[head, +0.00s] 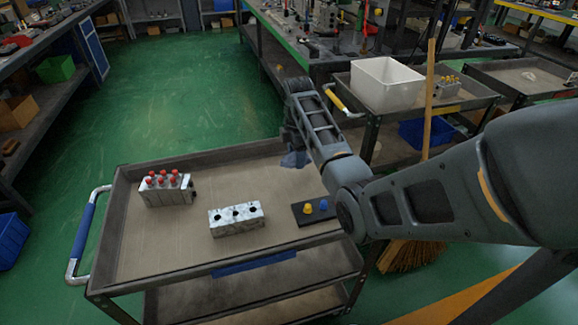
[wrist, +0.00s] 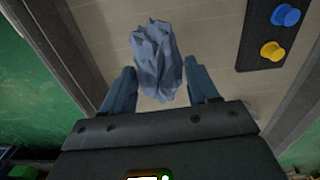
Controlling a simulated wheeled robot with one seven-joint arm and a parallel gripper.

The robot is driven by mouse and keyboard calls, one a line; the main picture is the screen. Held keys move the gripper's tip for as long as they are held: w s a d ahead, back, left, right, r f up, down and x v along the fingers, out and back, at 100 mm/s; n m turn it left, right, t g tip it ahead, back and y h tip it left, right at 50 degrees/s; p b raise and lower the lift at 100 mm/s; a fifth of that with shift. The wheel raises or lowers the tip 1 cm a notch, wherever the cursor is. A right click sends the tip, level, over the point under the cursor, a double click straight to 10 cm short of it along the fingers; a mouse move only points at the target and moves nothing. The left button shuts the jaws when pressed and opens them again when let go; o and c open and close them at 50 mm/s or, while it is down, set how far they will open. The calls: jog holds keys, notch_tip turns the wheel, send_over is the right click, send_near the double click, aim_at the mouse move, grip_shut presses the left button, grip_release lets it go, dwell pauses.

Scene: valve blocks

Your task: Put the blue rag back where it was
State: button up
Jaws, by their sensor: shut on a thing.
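The blue rag (wrist: 157,55) is a crumpled grey-blue cloth between the two fingers of my gripper (wrist: 161,80) in the wrist view. My gripper is shut on it. In the head view the rag (head: 295,159) hangs below my gripper (head: 292,143), over the far right part of the cart's top tray (head: 140,230). I cannot tell whether its lower edge touches the tray. My arm hides part of the tray's right side.
On the tray stand a valve block with red caps (head: 167,188), a bare block with dark holes (head: 237,219) and a dark plate (head: 329,215) with a yellow and a blue knob. A second cart with a white bin (head: 386,84) and a broom (head: 429,100) stand behind.

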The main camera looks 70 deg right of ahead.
aim_at(289, 175)
jog(key=shift+w+a+f, duration=0.25)
jog(key=shift+w+f, duration=0.55)
jog(key=shift+w, duration=0.25)
jog(key=shift+f, duration=1.9)
jog(key=shift+f, duration=0.1)
jog(key=o, duration=1)
notch_tip(289, 175, up, 12)
jog(key=shift+r, duration=0.1)
jog(key=shift+s, duration=0.15)
